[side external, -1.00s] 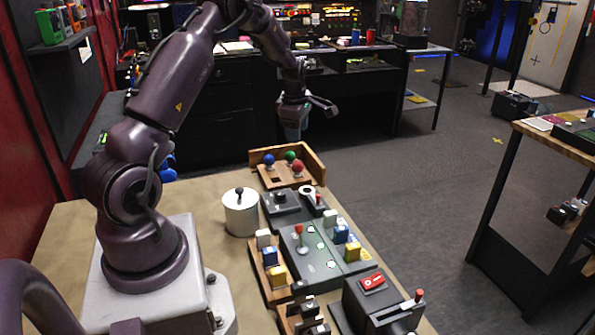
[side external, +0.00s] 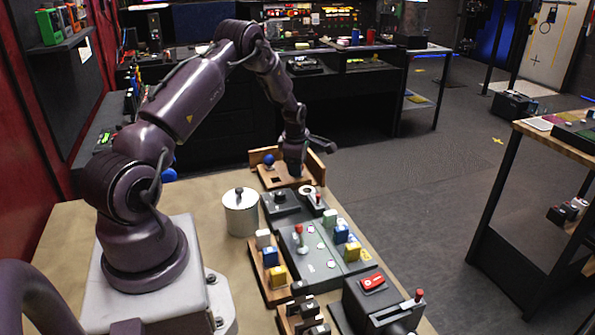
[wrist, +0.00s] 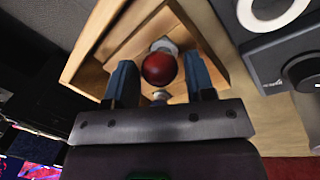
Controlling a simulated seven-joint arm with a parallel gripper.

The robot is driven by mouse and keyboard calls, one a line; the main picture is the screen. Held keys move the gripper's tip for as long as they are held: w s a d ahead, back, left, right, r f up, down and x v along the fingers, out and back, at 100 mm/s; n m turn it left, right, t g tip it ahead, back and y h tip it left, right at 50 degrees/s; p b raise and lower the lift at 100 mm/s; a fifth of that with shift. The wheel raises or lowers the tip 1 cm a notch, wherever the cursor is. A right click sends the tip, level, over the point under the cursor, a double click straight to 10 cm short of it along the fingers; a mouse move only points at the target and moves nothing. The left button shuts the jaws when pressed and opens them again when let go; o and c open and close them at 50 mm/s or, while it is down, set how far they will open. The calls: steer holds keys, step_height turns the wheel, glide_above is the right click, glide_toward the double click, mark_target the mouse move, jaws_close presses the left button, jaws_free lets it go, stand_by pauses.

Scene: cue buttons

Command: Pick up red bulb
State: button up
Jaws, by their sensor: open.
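The red bulb (wrist: 159,69) shows in the wrist view between the two fingers of my open gripper (wrist: 160,82). It is in the wooden tray (wrist: 108,45), with a finger on each side; whether a finger touches it I cannot tell. In the side external view my gripper (side external: 293,172) is low over the wooden tray (side external: 314,164) and hides the red bulb and the green bulb. The blue bulb (side external: 269,160) shows at the tray's left side.
A dark box with a dial (side external: 280,202) stands close in front of the tray. A white lidded canister (side external: 240,212) is left of it. A dark panel with coloured blocks (side external: 320,248) and a red-switch box (side external: 373,284) lie nearer. Bare table shows left of the canister.

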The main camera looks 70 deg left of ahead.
steer(key=shift+w+a+f, duration=0.1)
steer(key=shift+w+f, duration=0.05)
steer(key=shift+f, duration=0.55)
steer(key=c, duration=0.7)
steer(key=shift+r, duration=0.1)
steer(key=shift+r, duration=0.45)
step_height(320, 180, up, 3)
steer(key=shift+f, duration=0.2)
steer(key=s+d+r, duration=0.4)
steer(key=s+d, duration=0.1)
steer(key=s+d+r, duration=0.4)
steer(key=s+r, duration=0.1)
steer(key=shift+d+r, duration=0.2)
steer(key=shift+d, duration=0.2)
